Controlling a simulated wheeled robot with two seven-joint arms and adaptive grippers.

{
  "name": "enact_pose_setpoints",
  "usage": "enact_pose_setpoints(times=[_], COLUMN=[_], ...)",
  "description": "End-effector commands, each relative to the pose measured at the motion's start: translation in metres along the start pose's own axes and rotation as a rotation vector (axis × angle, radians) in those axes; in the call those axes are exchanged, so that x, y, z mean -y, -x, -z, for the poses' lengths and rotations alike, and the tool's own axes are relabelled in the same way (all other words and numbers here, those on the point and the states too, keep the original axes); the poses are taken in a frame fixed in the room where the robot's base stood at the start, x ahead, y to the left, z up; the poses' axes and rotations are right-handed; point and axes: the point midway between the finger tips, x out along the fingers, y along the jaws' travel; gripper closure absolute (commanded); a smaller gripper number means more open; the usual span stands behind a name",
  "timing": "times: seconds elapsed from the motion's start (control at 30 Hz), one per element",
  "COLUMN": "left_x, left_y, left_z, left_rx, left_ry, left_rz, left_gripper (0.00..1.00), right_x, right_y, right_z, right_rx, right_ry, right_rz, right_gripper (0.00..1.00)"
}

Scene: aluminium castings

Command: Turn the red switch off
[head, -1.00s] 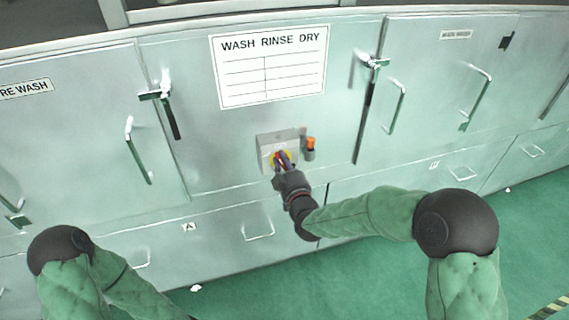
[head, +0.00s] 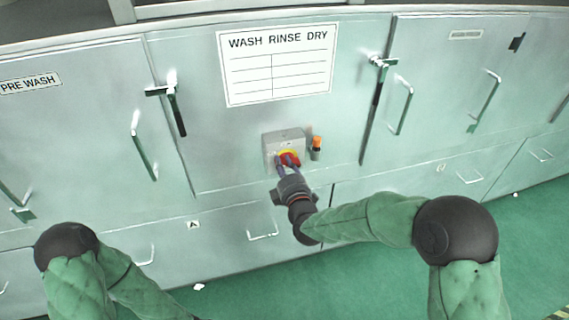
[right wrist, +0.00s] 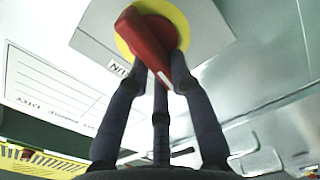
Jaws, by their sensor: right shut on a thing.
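The red switch (head: 291,158) is a rotary handle on a yellow round plate (right wrist: 176,18), on the front of a small grey box (head: 283,138) on the cabinet front. In the right wrist view the red handle (right wrist: 143,38) lies slanted across the yellow plate. My right gripper (head: 284,167) is at the box with its fingers closed around the handle. In the right wrist view its dark fingers (right wrist: 158,75) reach both sides of the handle. My left gripper is outside the head view; only my left arm shows.
An orange-topped cylinder (head: 316,148) sits just right of the box. A WASH RINSE DRY sign (head: 277,65) is above. Door handles and latches (head: 172,100) stick out on both sides.

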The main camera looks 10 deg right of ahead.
Motion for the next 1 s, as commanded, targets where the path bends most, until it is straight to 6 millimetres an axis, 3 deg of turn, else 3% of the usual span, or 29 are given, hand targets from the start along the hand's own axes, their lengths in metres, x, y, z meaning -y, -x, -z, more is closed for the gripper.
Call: enact_pose_setpoints(times=[0.4, 1.0], left_x=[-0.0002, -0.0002], left_y=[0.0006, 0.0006], left_z=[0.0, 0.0], left_rx=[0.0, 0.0], left_ry=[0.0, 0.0], left_rz=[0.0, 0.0], left_gripper=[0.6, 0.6], right_x=[0.0059, 0.0072], right_y=[0.0003, 0.0004], right_z=[0.0006, 0.0005], right_rx=[-0.001, -0.001], right_ry=[0.211, 0.248], right_rz=[0.003, 0.004], right_gripper=[1.0, 1.0])
